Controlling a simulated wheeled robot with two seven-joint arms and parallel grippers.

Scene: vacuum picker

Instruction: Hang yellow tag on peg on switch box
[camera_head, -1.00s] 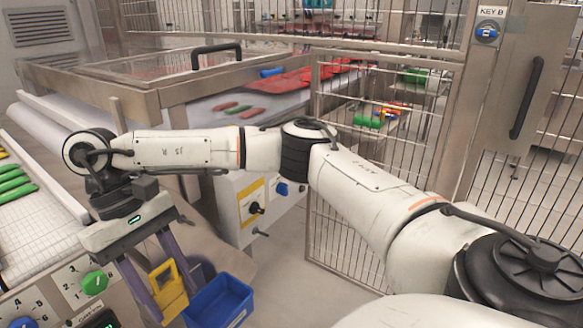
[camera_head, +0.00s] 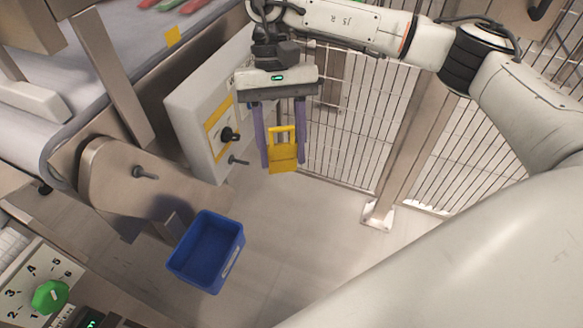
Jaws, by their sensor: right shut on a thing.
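The yellow tag (camera_head: 283,157) has a looped top and a flat body. My right gripper (camera_head: 281,160) is shut on it, with a purple finger on each side, and holds it upright in the air. The switch box (camera_head: 195,128) is a pale box with a yellow plate and a black rotary switch (camera_head: 230,134), left of the gripper. A short metal peg (camera_head: 239,160) sticks out of its face below the switch. The tag appears to the right of the peg and apart from it. My left gripper is not in view.
A blue bin (camera_head: 207,250) stands below the switch box. A panel with a green knob (camera_head: 50,296) is at lower left. A wire fence (camera_head: 345,125) stands behind the gripper.

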